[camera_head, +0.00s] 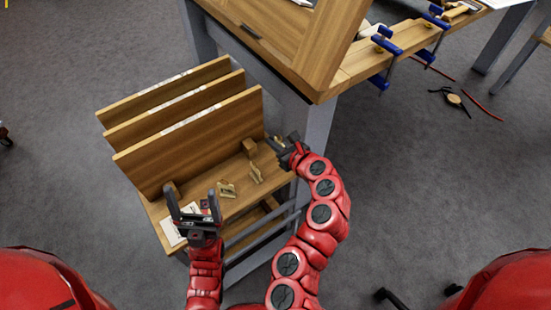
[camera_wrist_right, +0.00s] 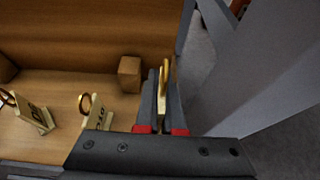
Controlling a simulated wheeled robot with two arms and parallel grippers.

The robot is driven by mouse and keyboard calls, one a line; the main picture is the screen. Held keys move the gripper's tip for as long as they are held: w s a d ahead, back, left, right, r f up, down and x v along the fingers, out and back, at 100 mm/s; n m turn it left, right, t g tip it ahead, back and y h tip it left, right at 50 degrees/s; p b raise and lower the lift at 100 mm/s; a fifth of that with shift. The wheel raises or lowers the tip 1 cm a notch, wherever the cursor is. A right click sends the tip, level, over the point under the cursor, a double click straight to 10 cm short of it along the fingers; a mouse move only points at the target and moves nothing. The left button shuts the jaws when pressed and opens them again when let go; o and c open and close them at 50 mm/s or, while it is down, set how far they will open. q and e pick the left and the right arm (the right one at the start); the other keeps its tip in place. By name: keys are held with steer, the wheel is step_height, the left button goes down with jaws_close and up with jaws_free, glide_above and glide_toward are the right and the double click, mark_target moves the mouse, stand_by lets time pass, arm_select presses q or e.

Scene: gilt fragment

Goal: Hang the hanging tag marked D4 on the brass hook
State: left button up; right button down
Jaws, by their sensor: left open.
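My right gripper (camera_head: 280,147) is at the right end of the wooden stand. In the right wrist view its fingers (camera_wrist_right: 162,85) are closed on a pale tag (camera_wrist_right: 161,108) seen edge-on, with a brass ring at its top; its marking is hidden. Two other tags with brass rings stand on the shelf left of it, one nearer (camera_wrist_right: 97,109) and one further left (camera_wrist_right: 35,115). They also show in the head view, one right (camera_head: 256,173) and one left (camera_head: 227,189); I cannot read their markings. My left gripper (camera_head: 193,192) is open and empty over the shelf's left end. I cannot make out the brass hook.
Tall wooden boards (camera_head: 195,143) rise behind the shelf (camera_head: 235,207). A small wooden block (camera_wrist_right: 130,74) stands beside the held tag. White paper (camera_head: 173,230) lies by my left gripper. A workbench (camera_head: 275,35) with blue clamps (camera_head: 379,82) stands behind.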

mark_target(274, 160)
step_height(274, 160, down, 4)
steer(key=shift+s+f+b, duration=0.1)
steer(key=shift+b, duration=0.45)
steer(key=shift+f, duration=0.65)
steer(key=shift+f, duration=0.15)
steer(key=c, duration=1)
jaws_free()
steer(key=shift+c, duration=0.2)
